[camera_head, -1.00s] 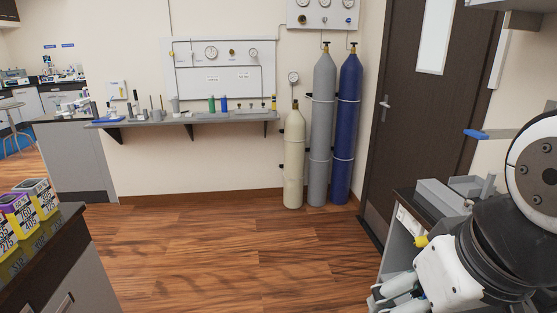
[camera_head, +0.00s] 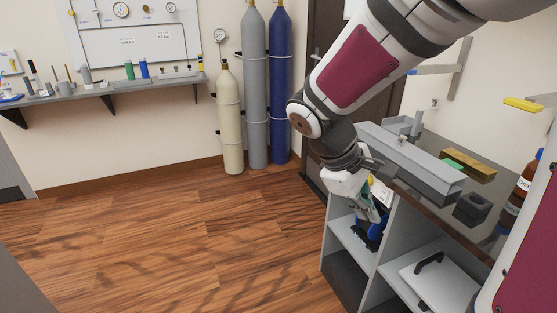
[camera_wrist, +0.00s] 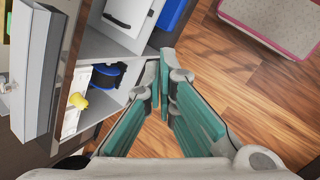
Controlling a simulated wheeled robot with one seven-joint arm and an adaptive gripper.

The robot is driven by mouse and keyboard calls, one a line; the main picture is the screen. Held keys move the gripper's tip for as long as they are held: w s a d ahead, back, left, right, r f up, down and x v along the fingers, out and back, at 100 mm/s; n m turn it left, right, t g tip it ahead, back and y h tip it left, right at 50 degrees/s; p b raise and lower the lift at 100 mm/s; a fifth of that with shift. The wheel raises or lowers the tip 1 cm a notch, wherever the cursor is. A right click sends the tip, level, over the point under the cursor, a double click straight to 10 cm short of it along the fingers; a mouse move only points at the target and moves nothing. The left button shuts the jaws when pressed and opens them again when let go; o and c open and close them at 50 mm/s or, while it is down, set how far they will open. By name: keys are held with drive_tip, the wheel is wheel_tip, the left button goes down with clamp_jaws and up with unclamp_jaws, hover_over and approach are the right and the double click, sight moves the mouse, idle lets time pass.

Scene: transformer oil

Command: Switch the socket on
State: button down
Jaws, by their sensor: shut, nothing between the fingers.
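The socket is probably the white panel (camera_wrist: 75,122) on the upper front of the bench unit, with a yellow knob (camera_wrist: 78,100) on it, left of my fingers in the wrist view. In the head view only part of the panel (camera_head: 383,192) shows, beside and behind my gripper (camera_head: 377,215). My gripper's green fingers (camera_wrist: 164,68) are shut and empty, pointing down past the front of the unit. They look apart from the knob. Whether the socket is on or off cannot be told.
The dark bench top (camera_head: 425,165) holds a long grey channel (camera_head: 410,160), a yellow-green block (camera_head: 468,165) and a brown bottle (camera_head: 517,200). A blue and black coil (camera_wrist: 107,78) sits on the shelf beneath. Gas cylinders (camera_head: 255,90) stand by the wall. The wooden floor (camera_head: 200,235) is clear.

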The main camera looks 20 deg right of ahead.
sight(382, 201)
drive_tip(key=w+d+f+n+t+h+b, duration=0.1)
drive_tip(key=w+d+f+n+h+b, duration=0.3)
drive_tip(key=w+f, duration=0.6)
drive_tip(key=w+d+f+n+h+b, duration=0.4)
drive_tip(key=w+d+f+n+h, duration=0.2)
drive_tip(key=w+f+n, duration=0.3)
drive_tip(key=shift+w+d+f+t+h, duration=0.15)
drive_tip(key=shift+w+f+t+h, duration=0.25)
drive_tip(key=shift+w+f, duration=0.45)
drive_tip(key=d, duration=0.4)
drive_tip(key=d+f+b, duration=0.1)
drive_tip(key=d, duration=0.4)
drive_tip(key=d+b, duration=0.1)
drive_tip(key=d, duration=0.3)
drive_tip(key=shift+w+d+f, duration=0.2)
drive_tip(key=shift+d+f, duration=0.1)
drive_tip(key=shift+d, duration=0.1)
drive_tip(key=shift+d+f, duration=0.1)
